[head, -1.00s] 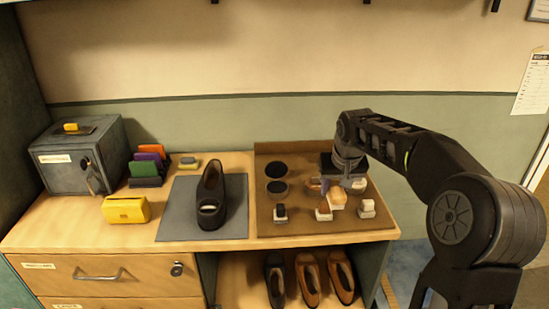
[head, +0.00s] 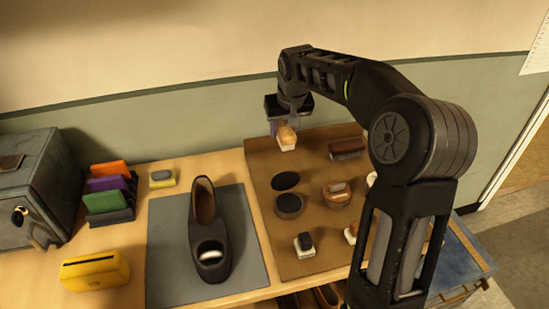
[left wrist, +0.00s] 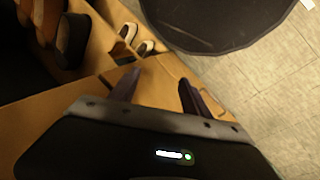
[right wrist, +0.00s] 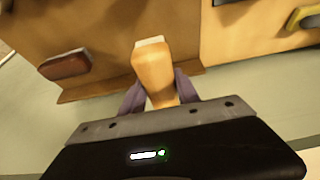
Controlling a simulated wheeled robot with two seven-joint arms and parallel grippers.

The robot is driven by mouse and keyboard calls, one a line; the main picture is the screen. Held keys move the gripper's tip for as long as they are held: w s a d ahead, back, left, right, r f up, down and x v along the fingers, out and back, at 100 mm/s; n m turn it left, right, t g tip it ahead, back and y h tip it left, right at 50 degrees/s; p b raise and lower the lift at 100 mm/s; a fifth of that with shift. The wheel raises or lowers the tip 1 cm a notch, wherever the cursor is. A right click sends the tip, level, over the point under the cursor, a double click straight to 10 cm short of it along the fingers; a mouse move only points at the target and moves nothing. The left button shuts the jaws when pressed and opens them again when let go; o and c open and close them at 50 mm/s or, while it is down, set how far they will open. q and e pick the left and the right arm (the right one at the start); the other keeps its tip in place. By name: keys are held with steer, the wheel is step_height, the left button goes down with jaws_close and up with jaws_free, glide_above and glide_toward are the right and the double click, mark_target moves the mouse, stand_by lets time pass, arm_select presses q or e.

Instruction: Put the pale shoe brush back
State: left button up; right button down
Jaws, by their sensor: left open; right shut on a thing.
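The pale shoe brush (head: 286,137), with a light wood handle and a white end, hangs below my right gripper (head: 284,122). It is over the back left edge of the brown board (head: 268,160). In the right wrist view, the brush (right wrist: 155,72) sits between the two fingers of my right gripper (right wrist: 160,95), which are shut on it. My left gripper (left wrist: 156,90) is open and empty in the left wrist view; it is outside the head view.
A dark red-brown brush (head: 347,148) lies at the board's back. Tins (head: 289,205) and small brushes (head: 304,245) stand nearer the front. Left are a dark shoe (head: 208,230) on a grey mat (head: 165,260) and a yellow box (head: 94,271).

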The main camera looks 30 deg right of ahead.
steer(key=shift+s+r, duration=0.15)
steer(key=shift+s, duration=0.1)
glide_above(282, 163)
steer(key=s, duration=0.1)
steer(key=shift+s+a+f+p, duration=0.1)
steer(key=shift+a+f+p, duration=0.1)
steer(key=shift+f, duration=1.4)
steer(key=shift+s+a+f+p, duration=0.1)
steer(key=shift+f+p, duration=0.1)
steer(key=shift+f, duration=1.4)
steer(key=shift+f+p, duration=0.3)
steer(key=shift+f, duration=1.6)
steer(key=shift+f, duration=0.15)
steer(key=c, duration=0.9)
jaws_free()
